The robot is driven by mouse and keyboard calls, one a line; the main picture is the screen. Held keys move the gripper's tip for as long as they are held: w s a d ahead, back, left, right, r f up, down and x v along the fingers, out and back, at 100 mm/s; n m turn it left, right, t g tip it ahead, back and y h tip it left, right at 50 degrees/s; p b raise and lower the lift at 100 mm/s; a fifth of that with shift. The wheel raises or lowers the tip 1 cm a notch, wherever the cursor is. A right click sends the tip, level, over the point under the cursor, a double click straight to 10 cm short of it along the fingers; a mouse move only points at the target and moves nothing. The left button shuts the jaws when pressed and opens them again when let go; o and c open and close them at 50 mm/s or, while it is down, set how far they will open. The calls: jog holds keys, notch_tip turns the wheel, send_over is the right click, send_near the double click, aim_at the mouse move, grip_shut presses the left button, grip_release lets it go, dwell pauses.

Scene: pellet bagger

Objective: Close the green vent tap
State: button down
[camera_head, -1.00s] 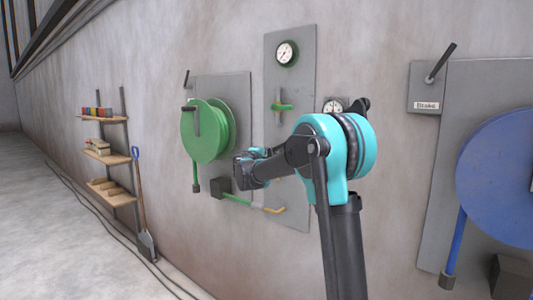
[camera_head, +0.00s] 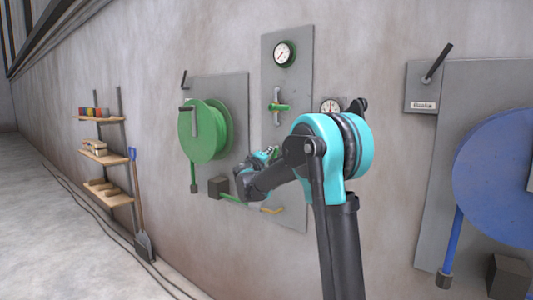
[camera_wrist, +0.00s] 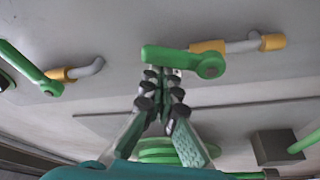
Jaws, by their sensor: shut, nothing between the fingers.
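In the wrist view, a green tap handle (camera_wrist: 175,57) with a round hub lies across a grey bent pipe with yellow collars. My gripper (camera_wrist: 161,78) is shut and empty, its tips at the handle's lower edge; I cannot tell whether they touch. In the head view, my gripper (camera_head: 268,154) is in front of the wall panel, partly hidden by my own arm. A green tap (camera_head: 279,107) on a vertical grey pipe shows under a gauge there. I cannot tell which of these is the vent tap.
A second green lever (camera_wrist: 30,68) with a yellow collar is at the left of the wrist view. A green reel (camera_head: 205,130), a dark block (camera_head: 218,187) and a gauge (camera_head: 284,54) are on the wall. A blue wheel (camera_head: 500,175) stands at the right.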

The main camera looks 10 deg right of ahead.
jog(key=s+d+f+m+h, duration=0.1)
jog(key=m+h, duration=0.1)
jog(key=m, duration=0.3)
jog(key=s+d+f+m+g+h, duration=0.1)
jog(key=m+h, duration=0.1)
jog(key=m, duration=0.3)
jog(key=s+d+f+m+h, duration=0.1)
jog(key=m+h, duration=0.1)
jog(key=m, duration=0.3)
jog(key=shift+s+d+f, duration=0.1)
jog(key=shift+f, duration=0.35)
